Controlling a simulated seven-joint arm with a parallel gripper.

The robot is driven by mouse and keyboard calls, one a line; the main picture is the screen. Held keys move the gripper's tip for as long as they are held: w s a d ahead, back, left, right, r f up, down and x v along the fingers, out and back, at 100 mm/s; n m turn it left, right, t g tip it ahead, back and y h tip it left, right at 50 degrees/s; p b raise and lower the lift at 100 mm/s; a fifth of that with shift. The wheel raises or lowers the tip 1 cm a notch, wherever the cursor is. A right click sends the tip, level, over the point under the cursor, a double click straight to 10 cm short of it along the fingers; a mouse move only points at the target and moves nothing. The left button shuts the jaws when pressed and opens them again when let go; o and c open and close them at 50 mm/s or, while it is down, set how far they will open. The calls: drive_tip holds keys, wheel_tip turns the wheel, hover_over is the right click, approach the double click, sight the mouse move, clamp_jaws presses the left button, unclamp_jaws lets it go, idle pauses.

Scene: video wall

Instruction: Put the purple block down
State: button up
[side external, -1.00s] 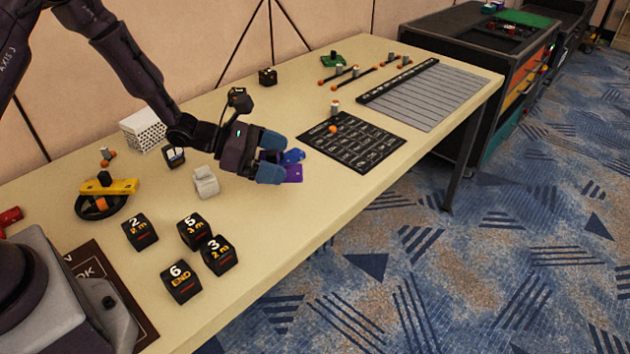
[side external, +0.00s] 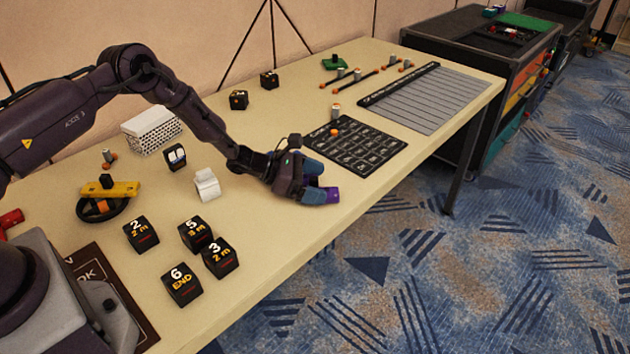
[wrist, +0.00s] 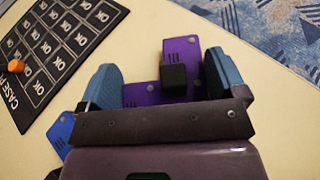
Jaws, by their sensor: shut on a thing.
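My gripper (side external: 318,182) is low over the table near its front edge, with its blue fingers pointing right. It is shut on the purple block (side external: 333,194), whose end shows past the fingertips. In the wrist view, the purple block (wrist: 178,45) shows between the two fingers of my gripper (wrist: 160,82), with a small black knob on it. I cannot tell whether the block touches the table. A blue piece (wrist: 60,132) lies beside the left finger in the wrist view; my gripper hides it in the side view.
A black grid mat (side external: 360,147) lies behind my gripper. Several black numbered cubes (side external: 195,233), a white piece (side external: 207,184) and a black wheel with a yellow bar (side external: 122,189) stand to the left. Cream tabletop (side external: 270,235) in front of my gripper is bare.

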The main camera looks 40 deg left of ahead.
drive_tip(key=shift+f, duration=0.15)
drive_tip(key=o, duration=0.6)
drive_tip(key=shift+o, duration=0.2)
